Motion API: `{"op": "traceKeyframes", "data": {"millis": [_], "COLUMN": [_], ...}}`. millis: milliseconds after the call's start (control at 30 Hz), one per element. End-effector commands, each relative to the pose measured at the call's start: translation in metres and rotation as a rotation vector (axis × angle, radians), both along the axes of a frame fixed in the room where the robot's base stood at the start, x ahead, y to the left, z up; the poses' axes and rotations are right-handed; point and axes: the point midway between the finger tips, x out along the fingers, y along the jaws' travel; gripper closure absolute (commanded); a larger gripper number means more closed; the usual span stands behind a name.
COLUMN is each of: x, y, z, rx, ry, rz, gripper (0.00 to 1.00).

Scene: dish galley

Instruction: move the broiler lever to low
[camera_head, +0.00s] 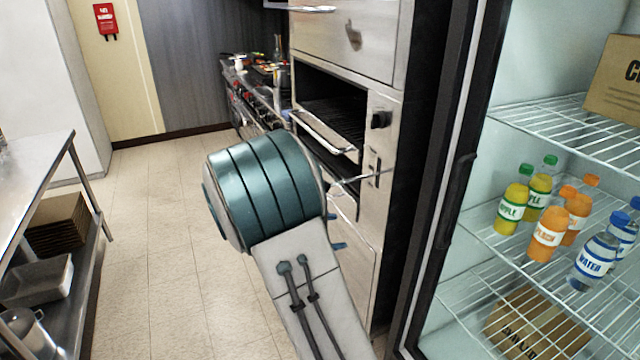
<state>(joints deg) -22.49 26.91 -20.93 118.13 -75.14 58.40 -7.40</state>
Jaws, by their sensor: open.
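The broiler (330,105) is set in a tall stainless unit, with a dark open cavity and a rack pulled partly out. On the panel to its right is a dark vertical slot (374,168).
A black knob (381,119) sits above the slot. An open glass-door fridge (480,200) with bottles and boxes stands close on the right. A cooking line (255,90) is behind. A steel table (40,165) is on the left. The tiled floor (160,230) between is clear.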

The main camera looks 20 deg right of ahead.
Motion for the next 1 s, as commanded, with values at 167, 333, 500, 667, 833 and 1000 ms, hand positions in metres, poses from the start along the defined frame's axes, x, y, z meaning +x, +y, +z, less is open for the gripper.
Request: {"op": "traceKeyframes", "data": {"millis": [167,333,500,667,833,1000], "x": [0.065,0.107,0.125,0.135,0.152,0.174], "y": [0.015,0.036,0.047,0.038,0.011,-0.019], "z": [-0.003,-0.009,-0.013,-0.012,-0.011,-0.011], "rx": [-0.285,-0.477,-0.564,-0.577,-0.576,-0.574], "ry": [0.136,0.219,0.255,0.261,0.261,0.26], "rz": [0.238,0.405,0.481,0.49,0.486,0.487], "gripper": [0.41,0.41,0.41,0.41,0.41,0.41]}}
